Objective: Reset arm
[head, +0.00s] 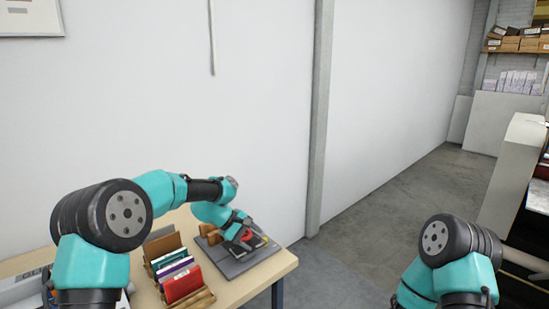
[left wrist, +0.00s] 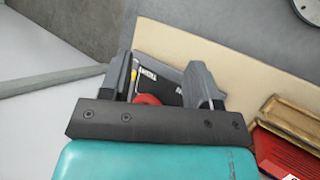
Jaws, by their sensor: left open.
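My left gripper (head: 243,238) is open and points down over a dark grey board (head: 248,258) on the wooden table. In the left wrist view my left gripper (left wrist: 161,72) has its two fingers apart. A black piece with white lettering (left wrist: 158,80) and a red round part (left wrist: 148,99) show between and beyond the fingers; I cannot tell whether they touch them. My right arm shows at the lower right of the head view, but its gripper is out of frame.
A wooden rack (head: 190,302) holding several upright books or cards, with a red one (head: 183,285) in front, stands left of the board. It also shows in the left wrist view (left wrist: 293,115). A white wall (head: 265,110) rises behind the table. Open concrete floor (head: 375,215) lies to the right.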

